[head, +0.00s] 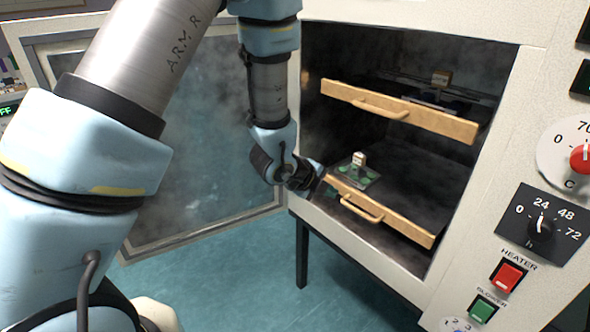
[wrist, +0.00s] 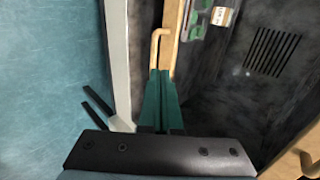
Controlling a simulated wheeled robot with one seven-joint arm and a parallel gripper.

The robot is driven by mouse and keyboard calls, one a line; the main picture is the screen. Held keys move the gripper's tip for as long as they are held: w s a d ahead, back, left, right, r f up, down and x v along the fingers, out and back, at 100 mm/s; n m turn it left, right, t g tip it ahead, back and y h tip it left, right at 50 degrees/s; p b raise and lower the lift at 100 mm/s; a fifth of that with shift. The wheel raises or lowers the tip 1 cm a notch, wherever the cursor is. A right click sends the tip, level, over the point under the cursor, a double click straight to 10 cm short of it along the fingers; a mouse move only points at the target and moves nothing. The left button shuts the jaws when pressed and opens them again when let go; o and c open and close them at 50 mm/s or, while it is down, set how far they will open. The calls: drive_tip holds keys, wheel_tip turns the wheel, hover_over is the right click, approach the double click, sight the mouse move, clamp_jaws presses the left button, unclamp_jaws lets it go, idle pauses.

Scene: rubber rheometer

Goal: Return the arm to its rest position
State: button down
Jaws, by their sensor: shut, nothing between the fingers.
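My arm reaches from the left of the head view to the mouth of the oven cabinet (head: 467,190). My gripper (head: 328,190) is at the left end of the lower drawer front (head: 405,222), close to its wooden handle (head: 360,207). In the wrist view the green fingers of my gripper (wrist: 161,74) are together and empty. Their tips are right by the handle (wrist: 155,45); I cannot tell whether they touch it. The lower drawer holds a small clear plate with green discs (head: 358,174) and a pale block on it. The fingertips are partly dark against the cabinet in the head view.
The cabinet door (head: 190,232) stands open on the left, behind my arm. An upper drawer (head: 420,117) with a wooden front and handle is above the lower one. A control panel with dials (head: 541,226) and buttons is on the right. The teal floor (head: 240,285) is clear.

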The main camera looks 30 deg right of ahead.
drive_tip(key=w+a+r+n+t+y+p, duration=0.1)
drive_tip(key=w+a+r+n+y, duration=0.1)
drive_tip(key=w+a+r+n, duration=0.3)
drive_tip(key=w+a+n+t+y+p, duration=0.15)
drive_tip(key=a+n, duration=0.25)
drive_tip(key=a, duration=0.4)
drive_tip(key=w+a+r+n+y, duration=0.2)
drive_tip(key=w+a+r+n, duration=0.15)
drive_tip(key=w+a, duration=0.2)
drive_tip(key=s+a+r+n+g+y+p, duration=0.1)
drive_tip(key=s+a+r+n, duration=0.1)
drive_tip(key=a+n, duration=0.4)
drive_tip(key=s+a+r+n+g+y+p, duration=0.1)
drive_tip(key=s+a+r+n, duration=0.2)
drive_tip(key=a+n, duration=0.4)
drive_tip(key=s+a+r+n+g+y+p, duration=0.1)
drive_tip(key=s+a+n, duration=0.3)
drive_tip(key=a, duration=0.6)
drive_tip(key=shift+s+r+n, duration=0.25)
drive_tip(key=shift+r+n, duration=0.45)
drive_tip(key=shift+n, duration=0.55)
drive_tip(key=c, duration=1.6)
unclamp_jaws()
